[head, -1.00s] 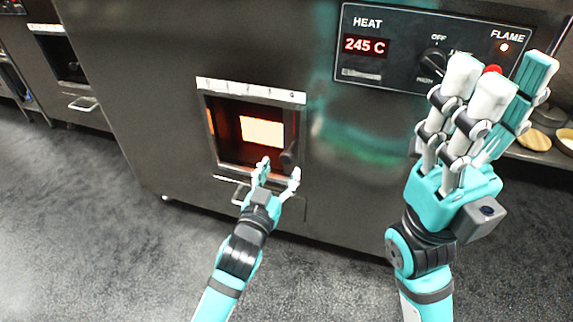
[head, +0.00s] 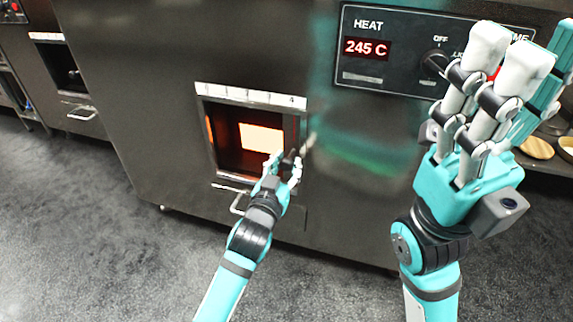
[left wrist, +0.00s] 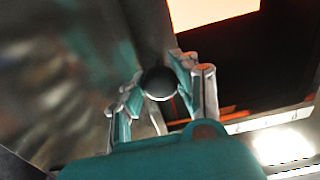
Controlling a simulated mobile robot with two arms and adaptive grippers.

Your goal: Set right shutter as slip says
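The right shutter opening (head: 228,150) is in the front of the steel oven, with a glowing orange-white patch inside and a pale marked strip (head: 250,95) above it. A dark round knob (left wrist: 160,83) is at its right side. My left gripper (head: 286,163) is at the knob, and in the left wrist view its fingers (left wrist: 158,88) stand on either side of it, close but not clearly pressed on it. My right gripper (head: 520,65) is raised in front of the control panel with its fingers extended, open and empty. No slip is in view.
The control panel (head: 400,75) reads 245 C and has a black dial (head: 434,62). A handle (head: 238,204) sits below the opening. Another oven with its own opening (head: 62,65) stands at the left. Small bowls (head: 537,147) are on a shelf at the right. The floor is clear.

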